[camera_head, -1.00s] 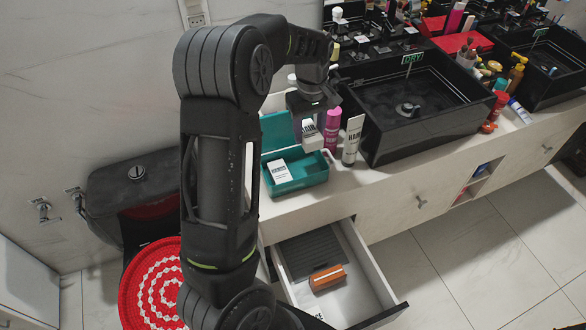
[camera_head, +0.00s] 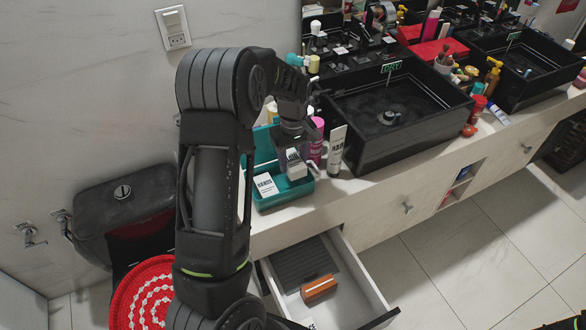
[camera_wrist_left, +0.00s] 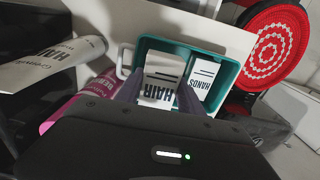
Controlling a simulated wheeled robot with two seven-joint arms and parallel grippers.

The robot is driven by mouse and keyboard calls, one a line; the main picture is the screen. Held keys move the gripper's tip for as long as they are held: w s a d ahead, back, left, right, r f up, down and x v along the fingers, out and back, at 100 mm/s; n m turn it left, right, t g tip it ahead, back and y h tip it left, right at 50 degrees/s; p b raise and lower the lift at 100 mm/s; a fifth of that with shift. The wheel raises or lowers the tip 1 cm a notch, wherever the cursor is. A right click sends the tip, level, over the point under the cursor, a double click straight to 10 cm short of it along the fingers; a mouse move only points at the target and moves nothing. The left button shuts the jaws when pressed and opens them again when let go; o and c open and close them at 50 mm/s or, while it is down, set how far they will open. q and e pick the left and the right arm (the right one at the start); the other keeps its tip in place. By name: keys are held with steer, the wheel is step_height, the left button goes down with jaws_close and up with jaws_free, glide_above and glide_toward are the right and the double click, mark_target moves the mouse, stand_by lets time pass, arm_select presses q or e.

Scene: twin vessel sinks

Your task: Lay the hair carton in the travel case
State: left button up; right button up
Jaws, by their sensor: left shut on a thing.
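The travel case (camera_head: 284,202) is an open teal box on the counter left of the near sink; its rim also shows in the left wrist view (camera_wrist_left: 236,68). A white carton marked HANDS (camera_head: 265,184) lies in its left part. My left gripper (camera_head: 293,151) is shut on the white hair carton (camera_head: 296,168), over the right part of the case. In the left wrist view the hair carton (camera_wrist_left: 163,74) shows between the fingers, within the case's outline beside the HANDS carton. Whether it touches the case floor is hidden.
A white HAIR tube (camera_head: 336,150) and a pink bottle (camera_head: 316,140) stand just right of the case. The black sink (camera_head: 385,145) is further right. Below, an open drawer (camera_head: 367,290) holds an orange-brown item (camera_head: 319,289). The counter front before the case is clear.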

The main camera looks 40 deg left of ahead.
mark_target(293, 169)
arm_select(q)
step_height(293, 169, down, 4)
steer(key=shift+r+p, duration=0.2)
steer(key=shift+p, duration=0.15)
steer(key=shift+f+b, duration=0.5)
steer(key=shift+f, duration=0.05)
steer(key=shift+f, duration=0.1)
steer(key=o, duration=1.2)
steer(key=shift+c, duration=0.2)
